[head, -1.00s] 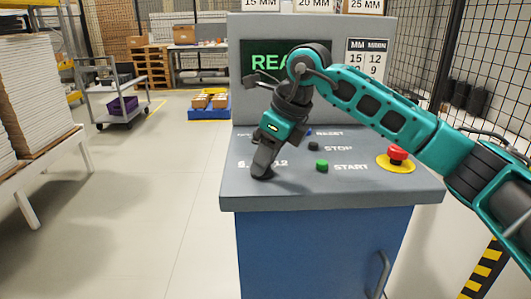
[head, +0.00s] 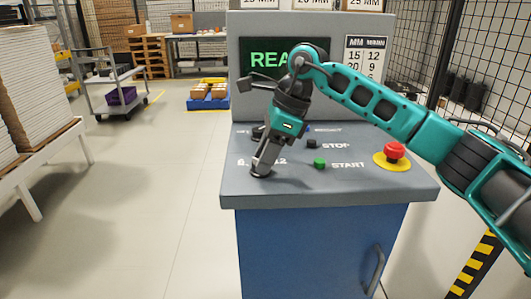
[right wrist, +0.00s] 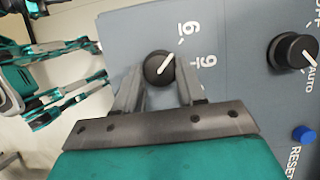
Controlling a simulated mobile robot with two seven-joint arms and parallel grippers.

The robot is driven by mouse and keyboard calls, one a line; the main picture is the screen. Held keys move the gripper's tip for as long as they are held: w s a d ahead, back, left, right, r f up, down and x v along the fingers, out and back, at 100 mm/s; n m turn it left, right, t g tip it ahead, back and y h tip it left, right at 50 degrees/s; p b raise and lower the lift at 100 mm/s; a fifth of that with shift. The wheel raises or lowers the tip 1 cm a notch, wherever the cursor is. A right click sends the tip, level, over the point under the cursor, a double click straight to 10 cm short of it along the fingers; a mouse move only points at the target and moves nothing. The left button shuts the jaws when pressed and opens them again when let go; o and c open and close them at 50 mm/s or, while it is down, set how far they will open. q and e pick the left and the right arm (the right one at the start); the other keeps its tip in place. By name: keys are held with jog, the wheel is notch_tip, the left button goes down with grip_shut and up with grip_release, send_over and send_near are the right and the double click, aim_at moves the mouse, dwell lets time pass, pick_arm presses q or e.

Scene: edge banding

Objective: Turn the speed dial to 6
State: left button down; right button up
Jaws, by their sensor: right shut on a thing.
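The speed dial (right wrist: 158,68) is a round black knob with a white pointer line on the grey panel. In the right wrist view its pointer slants to the upper right, roughly toward the tick by the printed 6 (right wrist: 191,28); the 9 (right wrist: 208,60) is to the right. My right gripper (right wrist: 158,78) is shut on the dial, one finger on each side. In the head view the right gripper (head: 262,171) points down at the panel's front left and mostly hides the dial.
The console top (head: 340,190) also has a green START button (head: 319,163), a black STOP button (head: 312,144) and a red emergency button (head: 394,151). In the wrist view, a selector knob at AUTO (right wrist: 293,53) and blue RESET button (right wrist: 303,134) lie right of the gripper.

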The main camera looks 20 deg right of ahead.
jog(key=o, duration=1.1)
jog(key=shift+c, duration=0.2)
jog(key=shift+r, duration=0.15)
jog(key=v, duration=1.2)
jog(key=shift+d+r+p, duration=0.25)
jog(key=shift+r+p, duration=0.05)
jog(key=shift+p, duration=0.1)
jog(key=shift+s, duration=0.1)
